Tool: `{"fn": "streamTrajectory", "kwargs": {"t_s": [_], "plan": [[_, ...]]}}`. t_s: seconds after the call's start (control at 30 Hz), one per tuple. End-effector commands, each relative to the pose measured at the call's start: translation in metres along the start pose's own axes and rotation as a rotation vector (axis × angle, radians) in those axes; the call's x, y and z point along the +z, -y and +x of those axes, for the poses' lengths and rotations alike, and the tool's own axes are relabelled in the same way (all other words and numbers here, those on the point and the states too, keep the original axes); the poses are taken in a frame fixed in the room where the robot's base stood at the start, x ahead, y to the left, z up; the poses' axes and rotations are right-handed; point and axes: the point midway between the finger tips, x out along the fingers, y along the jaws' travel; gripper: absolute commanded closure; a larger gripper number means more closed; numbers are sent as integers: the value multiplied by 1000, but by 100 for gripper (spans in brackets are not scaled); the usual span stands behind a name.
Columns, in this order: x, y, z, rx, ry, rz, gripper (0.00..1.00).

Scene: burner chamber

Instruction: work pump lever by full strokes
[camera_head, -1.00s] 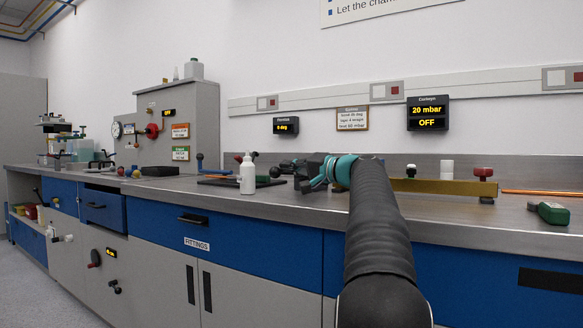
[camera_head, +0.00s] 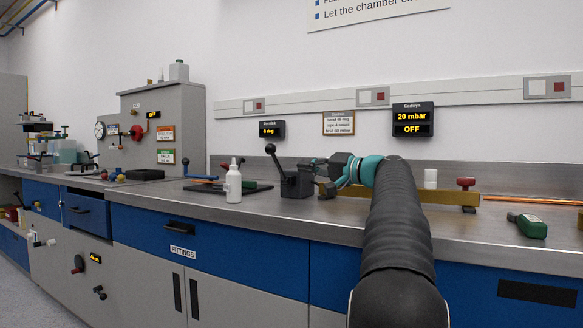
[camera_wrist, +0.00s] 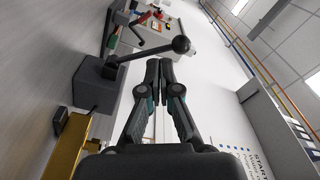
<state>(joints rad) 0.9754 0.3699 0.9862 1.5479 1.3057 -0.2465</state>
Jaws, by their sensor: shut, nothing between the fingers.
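The pump is a dark grey block (camera_head: 297,183) on the bench, right of the white bottle. Its black lever (camera_head: 279,162) leans up and to the left, ending in a black ball knob (camera_head: 270,149). My gripper (camera_head: 327,175) is just right of the block, with its fingers shut and nothing held. In the wrist view the shut fingertips (camera_wrist: 160,66) point toward the lever arm (camera_wrist: 145,52) and its ball (camera_wrist: 181,44). I cannot tell whether they touch. The pump block (camera_wrist: 98,85) shows left of the fingers there.
A white bottle (camera_head: 233,184) stands left of the pump by a dark tray (camera_head: 258,187). A brass-coloured bar (camera_head: 450,198) with a red knob (camera_head: 466,183) lies to the right, behind my arm. A green tool (camera_head: 527,225) lies farther right. Wall displays (camera_head: 412,119) hang behind.

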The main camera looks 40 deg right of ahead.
Motion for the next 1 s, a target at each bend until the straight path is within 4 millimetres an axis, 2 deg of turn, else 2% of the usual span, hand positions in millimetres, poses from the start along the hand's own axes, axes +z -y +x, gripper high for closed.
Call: {"fn": "streamTrajectory", "kwargs": {"t_s": [0.1,0.3,0.9,1.0], "plan": [[0,0,-15,0,-1,0,100],[0,-1,-26,0,0,-1,100],[0,-1,-26,0,0,0,100],[6,0,-21,10,9,3,100]]}}
